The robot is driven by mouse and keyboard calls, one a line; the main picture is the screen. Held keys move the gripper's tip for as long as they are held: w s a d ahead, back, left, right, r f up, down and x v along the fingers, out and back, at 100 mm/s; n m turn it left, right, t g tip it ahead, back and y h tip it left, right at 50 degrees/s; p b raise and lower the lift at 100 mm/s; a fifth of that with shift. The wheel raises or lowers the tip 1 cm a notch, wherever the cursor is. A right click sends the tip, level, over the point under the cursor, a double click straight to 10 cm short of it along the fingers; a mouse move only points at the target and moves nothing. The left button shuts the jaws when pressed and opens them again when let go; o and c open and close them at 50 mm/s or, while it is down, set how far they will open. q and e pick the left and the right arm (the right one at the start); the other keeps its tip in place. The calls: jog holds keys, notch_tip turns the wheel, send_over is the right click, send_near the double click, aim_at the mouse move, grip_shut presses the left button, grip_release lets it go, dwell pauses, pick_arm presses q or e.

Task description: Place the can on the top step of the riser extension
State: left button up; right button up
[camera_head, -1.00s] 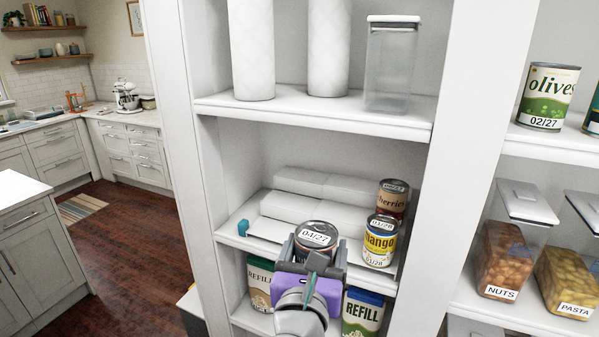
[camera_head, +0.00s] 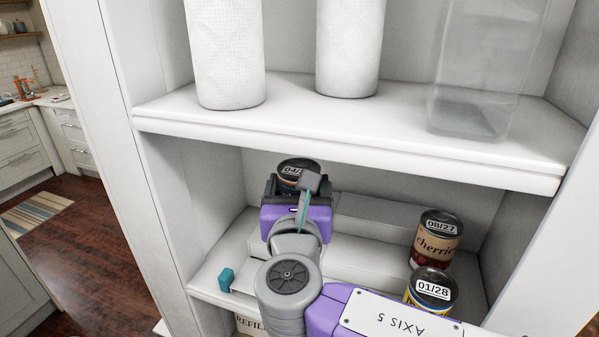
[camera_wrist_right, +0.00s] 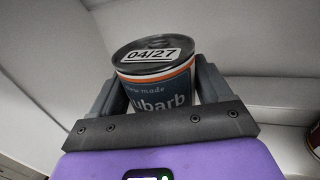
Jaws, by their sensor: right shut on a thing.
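My right gripper (camera_head: 297,190) is shut on a dark blue can (camera_head: 296,169) marked 04/27. In the right wrist view, the can (camera_wrist_right: 158,80) sits upright between the fingers (camera_wrist_right: 160,88), with "ubarb" readable on its label. The white stepped riser (camera_head: 385,215) stands on the middle shelf, its top step along the back. The can is at the riser's left end, near the back wall. Whether it touches the top step cannot be told, as my gripper and wrist hide its base. My left gripper is not in view.
A cherries can (camera_head: 437,240) and a yellow can (camera_head: 431,290) stand to the right. A small teal object (camera_head: 226,280) is at the shelf's front left. The upper shelf (camera_head: 350,135), holding two white rolls and a clear container, hangs close above.

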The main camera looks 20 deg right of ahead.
jog(key=w+d+f, duration=0.1)
jog(key=w, duration=0.3)
jog(key=w+d+f, duration=0.1)
jog(key=w, duration=0.3)
jog(key=w+d+f+b, duration=0.1)
jog(key=w, duration=0.3)
jog(key=shift+d+f, duration=0.3)
jog(key=shift+s, duration=0.1)
jog(key=shift+f, duration=0.1)
jog(key=o, duration=1.2)
jog(key=shift+o, duration=0.2)
